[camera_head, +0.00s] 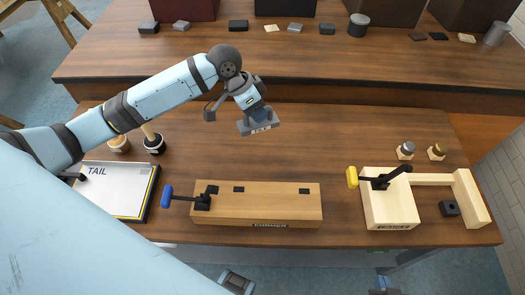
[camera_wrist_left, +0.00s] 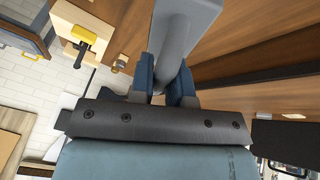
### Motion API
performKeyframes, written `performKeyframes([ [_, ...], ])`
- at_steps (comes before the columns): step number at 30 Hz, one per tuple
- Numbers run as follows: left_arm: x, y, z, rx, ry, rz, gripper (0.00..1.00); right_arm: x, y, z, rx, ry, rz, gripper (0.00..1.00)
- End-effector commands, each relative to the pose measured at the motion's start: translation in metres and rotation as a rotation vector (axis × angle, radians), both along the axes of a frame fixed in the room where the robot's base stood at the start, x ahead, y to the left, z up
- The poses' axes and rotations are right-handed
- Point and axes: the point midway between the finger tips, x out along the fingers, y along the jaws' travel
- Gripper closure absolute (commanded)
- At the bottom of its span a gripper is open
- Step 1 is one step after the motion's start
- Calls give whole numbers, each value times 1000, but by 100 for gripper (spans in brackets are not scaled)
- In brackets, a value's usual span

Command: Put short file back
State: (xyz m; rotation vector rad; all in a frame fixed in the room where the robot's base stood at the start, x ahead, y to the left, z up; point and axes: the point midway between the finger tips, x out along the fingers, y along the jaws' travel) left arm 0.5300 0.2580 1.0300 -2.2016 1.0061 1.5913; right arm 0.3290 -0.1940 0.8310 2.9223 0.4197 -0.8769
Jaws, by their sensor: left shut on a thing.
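My left gripper (camera_head: 259,110) is above the middle of the workbench, shut on a grey piece (camera_head: 259,125) with a pale marking on its side. In the left wrist view, the gripper's blue fingers (camera_wrist_left: 167,85) close on the grey piece's rounded shaft (camera_wrist_left: 172,50), which widens away from the fingers. I cannot tell from its shape whether it is the short file. Two round holders, one cream (camera_head: 118,146) and one black (camera_head: 155,146), stand at the left with pale handles upright in them. My right gripper is not in view.
A wooden block with a blue-handled clamp (camera_head: 257,211) lies at the front. A pale wooden frame with a yellow-handled clamp (camera_head: 390,211) stands at the right. A white board marked TAIL (camera_head: 112,190) lies at the left. Small blocks line the rear surface (camera_head: 210,60). The bench middle is clear.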

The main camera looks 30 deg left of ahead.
Motion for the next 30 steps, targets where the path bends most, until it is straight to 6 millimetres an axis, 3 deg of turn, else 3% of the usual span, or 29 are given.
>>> performKeyframes([
  [6,-1,0,-61,0,4,1,100,-1,2,1,2,3,3,100],
  [12,0,0,-106,0,2,1,100,-1,2,2,2,3,2,100],
  [30,0,0,-168,-1,-1,1,100,-1,0,1,-1,3,0,100],
])
